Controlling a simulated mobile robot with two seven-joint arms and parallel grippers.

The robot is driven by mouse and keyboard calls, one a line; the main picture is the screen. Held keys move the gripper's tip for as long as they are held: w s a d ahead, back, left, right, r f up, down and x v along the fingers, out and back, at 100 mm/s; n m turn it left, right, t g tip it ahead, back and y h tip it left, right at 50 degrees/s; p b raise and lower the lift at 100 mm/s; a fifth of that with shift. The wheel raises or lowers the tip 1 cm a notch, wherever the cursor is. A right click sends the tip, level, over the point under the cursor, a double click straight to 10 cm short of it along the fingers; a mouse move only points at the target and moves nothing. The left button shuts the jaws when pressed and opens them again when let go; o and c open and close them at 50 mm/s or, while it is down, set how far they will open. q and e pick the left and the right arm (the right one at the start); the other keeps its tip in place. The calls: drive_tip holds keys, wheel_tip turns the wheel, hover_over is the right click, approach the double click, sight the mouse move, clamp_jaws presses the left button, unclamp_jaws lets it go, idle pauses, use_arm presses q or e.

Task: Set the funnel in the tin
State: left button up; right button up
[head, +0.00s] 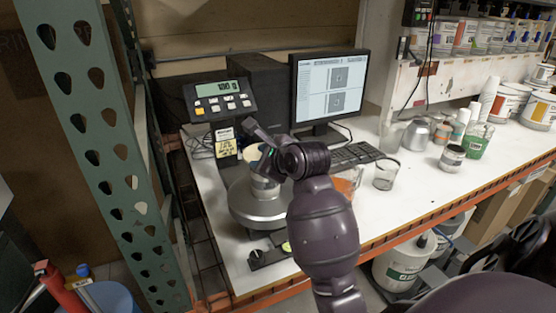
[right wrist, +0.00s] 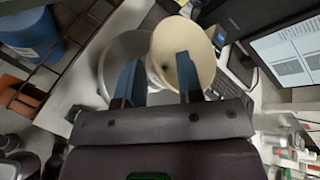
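A pale tin (head: 264,188) stands on the round metal pan of the scale. My right gripper (head: 264,148) is at its top and hides part of it. In the right wrist view a cream round opening (right wrist: 200,42) lies ahead of and under the fingers. I cannot tell whether it is the tin's mouth or a funnel set in it. The two fingertips of the right gripper (right wrist: 158,68) are wide apart, the right one overlapping the opening. I see nothing clearly held between them. An orange piece (head: 344,186), partly hidden behind my arm, may be the funnel. My left gripper is out of view.
The scale pan (head: 247,210) and its display (head: 220,100) are at the left of the white bench. A glass beaker (head: 385,174), a monitor (head: 328,88) and a keyboard (head: 355,154) are close by. Several cups and cans stand at right. A green rack post (head: 105,130) borders the left.

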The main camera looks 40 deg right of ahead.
drive_tip(key=v, duration=0.7)
drive_tip(key=shift+s, duration=0.25)
drive_tip(key=s+a+f+n+g, duration=0.4)
drive_tip(key=s+f+n+g, duration=0.1)
drive_tip(key=s+f+n, duration=0.8)
drive_tip(key=s+a+f+n+g, duration=0.4)
drive_tip(key=s+f+n, duration=0.75)
drive_tip(key=n, duration=0.35)
drive_tip(key=w+f+t+b, duration=0.1)
drive_tip(key=w+f+t, duration=0.2)
drive_tip(key=f, duration=0.3)
drive_tip(key=w+f+n+t+b, duration=0.1)
drive_tip(key=w+f+t, duration=0.3)
drive_tip(key=f, duration=0.3)
drive_tip(key=shift+w+d+f+t+b, duration=0.2)
drive_tip(key=shift+w+f+t+b, duration=0.1)
drive_tip(key=shift+w, duration=0.05)
drive_tip(key=shift+c, duration=0.5)
